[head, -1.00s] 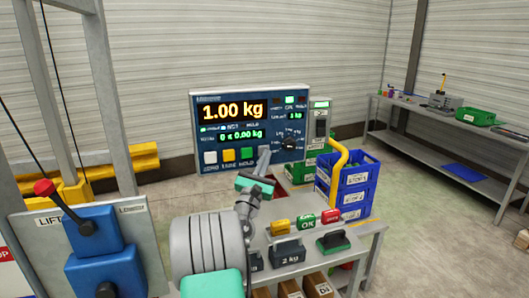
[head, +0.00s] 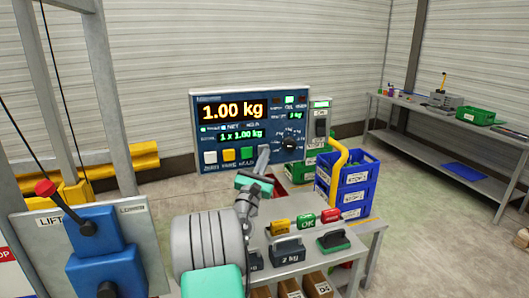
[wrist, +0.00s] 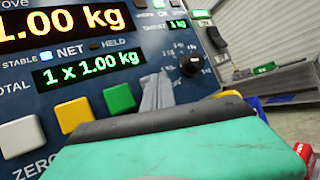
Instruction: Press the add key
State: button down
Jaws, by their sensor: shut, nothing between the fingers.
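The dark blue scale panel (head: 198,128) stands upright ahead of me; it also fills much of the wrist view (wrist: 62,80). Its upper display (head: 232,110) reads 1.00 kg and its lower display (head: 241,135) reads 1 x 1.00 kg. A white key (head: 210,157), a yellow key (head: 228,155) and a green key (head: 246,153) sit in a row below. No key marked add is visible; the panel right of the green key is partly hidden by my gripper (head: 264,152). My gripper is shut and empty, its tips (wrist: 157,88) close to the panel there. I cannot tell whether they touch it.
A black selector knob (head: 289,143) is just right of my fingertips. A lift control box (head: 97,245) stands at left.

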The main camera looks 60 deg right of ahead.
jog(key=shift+s+a, duration=0.6)
jog(key=shift+s+a+b, duration=0.6)
jog(key=shift+s+a, duration=1.15)
